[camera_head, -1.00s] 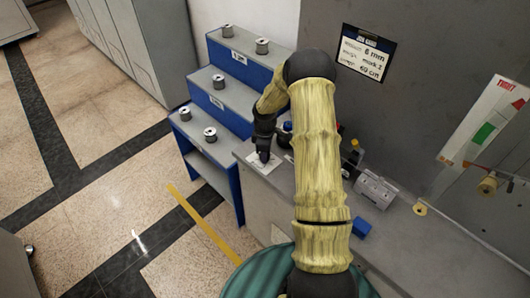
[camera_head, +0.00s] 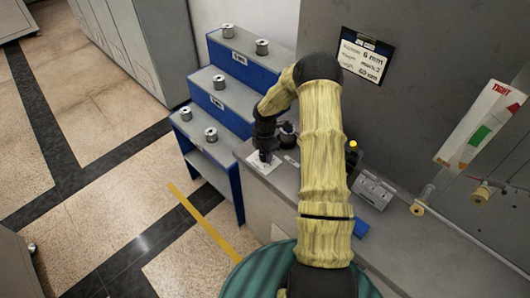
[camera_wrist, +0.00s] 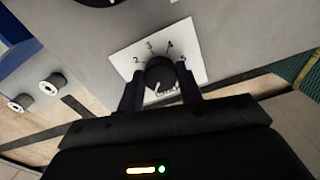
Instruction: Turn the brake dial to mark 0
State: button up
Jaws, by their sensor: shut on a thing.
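The brake dial (camera_wrist: 160,72) is a dark round knob on a white plate (camera_wrist: 198,62) in the wrist view. Numerals including 2, 3 and 4 show around its far side; the lower marks are hidden by my gripper. A short white line on the knob sits at its near edge, towards my gripper, away from 3 and 4. My gripper (camera_wrist: 160,92) is shut on the dial, one finger on each side. In the head view my gripper (camera_head: 265,157) reaches down onto the white plate (camera_head: 254,164) at the bench's left end, hiding the dial.
A blue-sided stepped rack (camera_head: 222,97) with several spools stands left of the bench. A dark round part (camera_head: 287,137) is close beside my gripper. A grey block (camera_head: 374,190), a blue block (camera_head: 361,228) and a TIGHT gauge (camera_head: 483,125) are to the right. A sign (camera_head: 365,55) hangs behind.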

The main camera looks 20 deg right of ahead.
jog(key=shift+w+r, duration=0.15)
jog(key=o, duration=1)
notch_tip(320, 180, up, 17)
jog(key=b, duration=0.2)
jog(key=shift+r+b, duration=0.15)
jog(key=shift+b, duration=0.2)
